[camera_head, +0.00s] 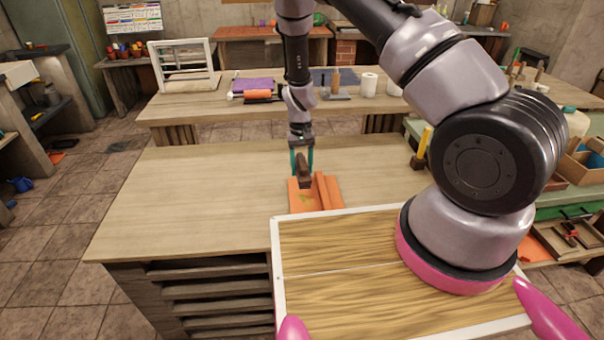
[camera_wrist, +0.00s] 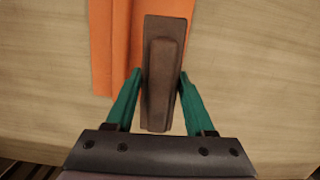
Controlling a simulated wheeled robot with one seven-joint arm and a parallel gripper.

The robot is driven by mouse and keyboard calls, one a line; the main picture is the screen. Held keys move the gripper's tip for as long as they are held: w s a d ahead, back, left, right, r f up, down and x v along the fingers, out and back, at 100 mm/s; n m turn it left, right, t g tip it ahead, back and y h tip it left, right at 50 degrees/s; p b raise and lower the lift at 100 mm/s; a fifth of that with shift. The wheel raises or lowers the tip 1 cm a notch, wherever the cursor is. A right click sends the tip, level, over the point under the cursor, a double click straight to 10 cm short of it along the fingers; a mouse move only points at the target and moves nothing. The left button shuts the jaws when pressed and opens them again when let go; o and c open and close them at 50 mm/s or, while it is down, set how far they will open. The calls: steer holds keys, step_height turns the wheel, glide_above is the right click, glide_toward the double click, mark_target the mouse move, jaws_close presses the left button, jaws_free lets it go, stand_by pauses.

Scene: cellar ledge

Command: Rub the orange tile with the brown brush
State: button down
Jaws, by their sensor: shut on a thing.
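The orange tile (camera_head: 325,193) lies on the wooden bench near its front edge, and a raised ridge runs along it. My gripper (camera_head: 302,163) has green fingers and is shut on the brown brush (camera_head: 304,172). The brush is over the tile's left part; I cannot tell whether it touches the tile. In the wrist view the brush (camera_wrist: 165,65) sits between the fingertips (camera_wrist: 160,80), and the tile (camera_wrist: 112,50) shows behind it, partly hidden.
The wooden bench top (camera_head: 190,190) is clear to the left of the tile. A bench behind holds a purple cloth (camera_head: 252,85), an orange roll (camera_head: 258,94) and white rolls (camera_head: 368,84). A yellow-handled brush (camera_head: 421,148) stands at the right.

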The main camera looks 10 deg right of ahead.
glide_above(301, 194)
steer(key=shift+w+f, duration=0.2)
steer(key=shift+f, duration=2.9)
steer(key=shift+f, duration=0.75)
steer(key=shift+s, duration=4.05)
steer(key=shift+w, duration=0.15)
